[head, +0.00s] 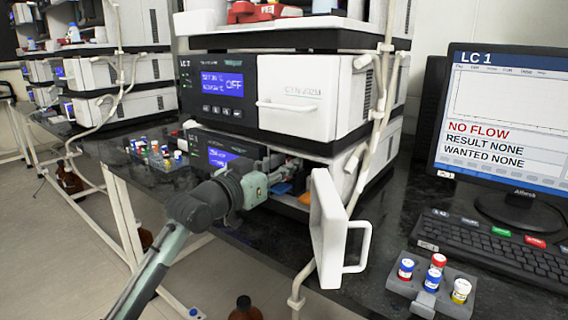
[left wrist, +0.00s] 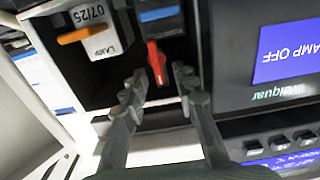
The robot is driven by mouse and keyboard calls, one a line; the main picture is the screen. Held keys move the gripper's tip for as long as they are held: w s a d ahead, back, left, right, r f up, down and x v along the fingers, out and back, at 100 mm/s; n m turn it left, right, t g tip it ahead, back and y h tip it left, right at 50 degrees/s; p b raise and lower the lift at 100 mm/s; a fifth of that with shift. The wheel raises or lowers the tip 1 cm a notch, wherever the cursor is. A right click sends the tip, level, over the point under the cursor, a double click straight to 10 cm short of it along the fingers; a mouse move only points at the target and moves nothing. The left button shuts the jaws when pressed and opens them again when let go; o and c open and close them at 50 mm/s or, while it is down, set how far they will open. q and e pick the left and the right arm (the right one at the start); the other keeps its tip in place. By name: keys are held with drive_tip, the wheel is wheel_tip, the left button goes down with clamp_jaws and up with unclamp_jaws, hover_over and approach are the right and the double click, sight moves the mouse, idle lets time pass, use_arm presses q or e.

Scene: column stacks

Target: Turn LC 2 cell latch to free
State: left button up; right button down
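A red lever (left wrist: 156,62), which looks like the cell latch, hangs below a blue part (left wrist: 160,18) inside an open detector compartment in the left wrist view. My left gripper (left wrist: 160,72) is open, with one finger on each side of the lever's lower end; I see no clear contact. In the head view my left gripper (head: 266,180) reaches into the compartment of the low unit (head: 222,152), and the lever is hidden there. My right gripper is not in view.
The open white door (head: 328,225) stands right of the compartment. An orange handle (left wrist: 80,35) and a lamp tag (left wrist: 95,18) are beside the latch. A vial rack (head: 432,285), keyboard (head: 500,250) and LC 1 monitor (head: 500,110) are at the right.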

use_arm(q)
clamp_jaws()
